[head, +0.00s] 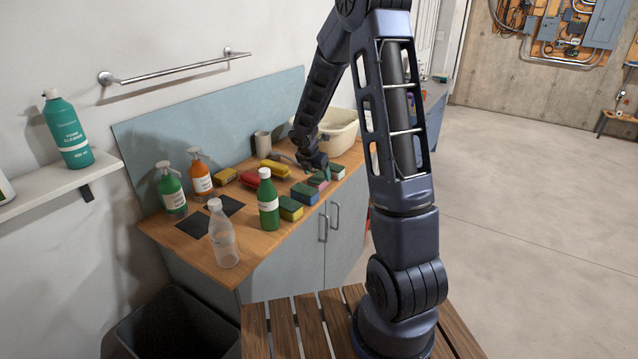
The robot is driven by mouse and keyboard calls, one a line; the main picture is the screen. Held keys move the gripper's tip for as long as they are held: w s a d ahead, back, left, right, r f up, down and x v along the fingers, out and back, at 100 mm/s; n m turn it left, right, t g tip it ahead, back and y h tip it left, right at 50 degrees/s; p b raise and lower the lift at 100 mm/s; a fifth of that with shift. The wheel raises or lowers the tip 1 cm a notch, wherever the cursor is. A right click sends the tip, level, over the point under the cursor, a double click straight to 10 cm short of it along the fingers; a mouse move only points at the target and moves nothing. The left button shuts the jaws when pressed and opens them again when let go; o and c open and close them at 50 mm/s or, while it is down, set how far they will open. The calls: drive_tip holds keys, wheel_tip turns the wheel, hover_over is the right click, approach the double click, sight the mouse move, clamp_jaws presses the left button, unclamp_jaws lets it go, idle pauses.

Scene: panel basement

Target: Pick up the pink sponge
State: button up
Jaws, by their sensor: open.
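A pink sponge with a darker side (318,181) lies on the wooden counter near its front edge, in a row of sponges. My gripper (321,171) is open just above and behind it, pointing down. The fingertips are small in the picture and overlap the sponge's back part. I cannot tell whether they touch it or how far apart they are around it.
Sponges lie close on both sides: a blue-and-green one (304,194) and a pale-topped green one (337,172). A green bottle (268,201) stands front left. A cream basin (340,135) is behind. Yellow and red sponges (272,168) lie to the left.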

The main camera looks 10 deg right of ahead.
sight(318, 177)
drive_tip(key=x, duration=0.4)
drive_tip(key=shift+s, duration=0.15)
drive_tip(key=c, duration=1.1)
wheel_tip(318, 177, up, 20)
